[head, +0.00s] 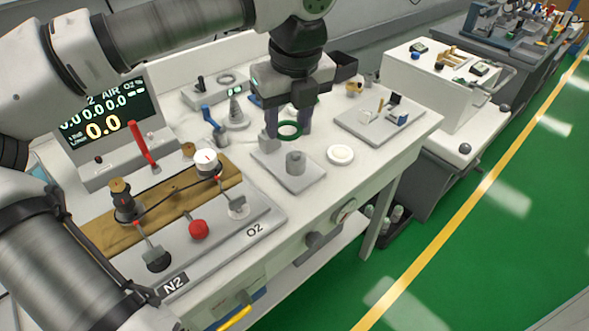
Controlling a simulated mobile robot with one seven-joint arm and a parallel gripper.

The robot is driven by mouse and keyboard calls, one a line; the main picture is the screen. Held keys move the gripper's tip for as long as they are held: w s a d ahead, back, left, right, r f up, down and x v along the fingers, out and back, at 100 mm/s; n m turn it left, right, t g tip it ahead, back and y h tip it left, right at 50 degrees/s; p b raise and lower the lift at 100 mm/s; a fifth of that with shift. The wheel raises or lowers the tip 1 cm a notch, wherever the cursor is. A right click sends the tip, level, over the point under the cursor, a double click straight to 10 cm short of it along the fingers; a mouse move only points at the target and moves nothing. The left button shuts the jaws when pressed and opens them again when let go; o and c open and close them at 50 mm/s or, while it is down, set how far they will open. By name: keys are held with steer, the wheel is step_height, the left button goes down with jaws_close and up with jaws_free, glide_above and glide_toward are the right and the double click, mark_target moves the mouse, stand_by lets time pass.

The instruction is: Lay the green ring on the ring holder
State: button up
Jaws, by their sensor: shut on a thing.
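The green ring (289,137) is between the fingertips of my gripper (288,130), which is shut on it and points down over the white cart top. The ring looks roughly level. A grey square base with a short upright round post (296,163), which looks like the ring holder, stands just below and in front of the ring in the head view. The ring appears above and slightly behind the post, apart from it. The exact height gap is hard to tell from this one view.
A white round disc (340,154) lies right of the post. A grey stepped cone (236,113) and a blue-handled part (209,117) stand to the left. A tray with small parts (362,128) is at the right. A gas panel (235,220) fills the near left.

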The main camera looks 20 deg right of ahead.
steer(key=s+d+f+m+h+b, duration=0.1)
steer(key=s+d+f+m+b, duration=0.2)
steer(key=s+d+f+m, duration=0.55)
steer(key=n+p, duration=0.2)
steer(key=p, duration=0.2)
glide_toward(296, 155)
steer(key=f, duration=0.1)
steer(key=s+d+f, duration=0.1)
steer(key=f, duration=0.3)
steer(key=shift+s+d+f, duration=0.25)
steer(key=shift+s+d, duration=0.05)
steer(key=shift+s, duration=0.1)
steer(key=w, duration=0.1)
steer(key=w+a+p, duration=0.1)
steer(key=w, duration=0.1)
steer(key=shift+w+a, duration=0.2)
steer(key=shift+w, duration=0.05)
steer(key=shift+s+f, duration=0.15)
steer(key=shift+f, duration=0.45)
steer(key=shift+d+f, duration=0.1)
steer(key=shift+f, duration=0.1)
steer(key=shift+f, duration=0.1)
steer(key=shift+f, duration=0.15)
steer(key=o, duration=1)
steer(key=shift+c, duration=0.2)
